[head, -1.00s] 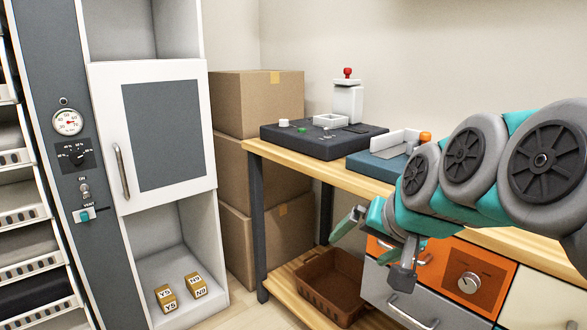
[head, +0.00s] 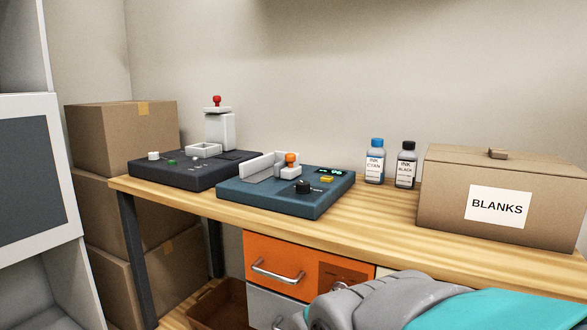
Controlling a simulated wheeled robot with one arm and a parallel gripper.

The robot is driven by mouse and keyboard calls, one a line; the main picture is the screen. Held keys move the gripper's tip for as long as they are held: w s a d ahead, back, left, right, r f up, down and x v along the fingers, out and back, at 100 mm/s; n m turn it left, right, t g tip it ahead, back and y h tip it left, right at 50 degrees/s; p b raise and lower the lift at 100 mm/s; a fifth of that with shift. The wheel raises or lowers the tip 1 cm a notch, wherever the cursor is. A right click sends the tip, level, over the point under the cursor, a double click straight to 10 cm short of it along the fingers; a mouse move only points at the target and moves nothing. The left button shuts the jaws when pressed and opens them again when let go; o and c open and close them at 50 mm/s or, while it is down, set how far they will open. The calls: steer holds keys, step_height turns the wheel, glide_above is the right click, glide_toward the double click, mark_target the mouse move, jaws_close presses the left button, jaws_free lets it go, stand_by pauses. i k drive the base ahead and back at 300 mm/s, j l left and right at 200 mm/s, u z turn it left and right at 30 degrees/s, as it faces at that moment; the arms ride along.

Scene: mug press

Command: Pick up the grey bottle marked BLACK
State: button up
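The grey bottle marked INK BLACK (head: 406,168) stands upright on the wooden bench, with a black cap and a white label. A similar bottle marked INK CYAN (head: 375,163), with a blue cap, stands just left of it, with a small gap between them. My arm shows at the bottom right, below and in front of the bench. My gripper is not in view. Nothing hides the black bottle.
A cardboard box marked BLANKS (head: 480,232) stands close to the right of the black bottle. A blue machine (head: 265,203) and a dark press (head: 160,172) stand to the left. The bench top (head: 400,217) before the bottles is clear.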

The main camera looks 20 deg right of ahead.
mark_target(407, 160)
steer(key=j+z, duration=0.1)
steer(key=z, duration=0.3)
steer(key=j+z, duration=0.1)
steer(key=z, duration=0.7)
steer(key=k+j+z, duration=0.1)
steer(key=z, duration=0.3)
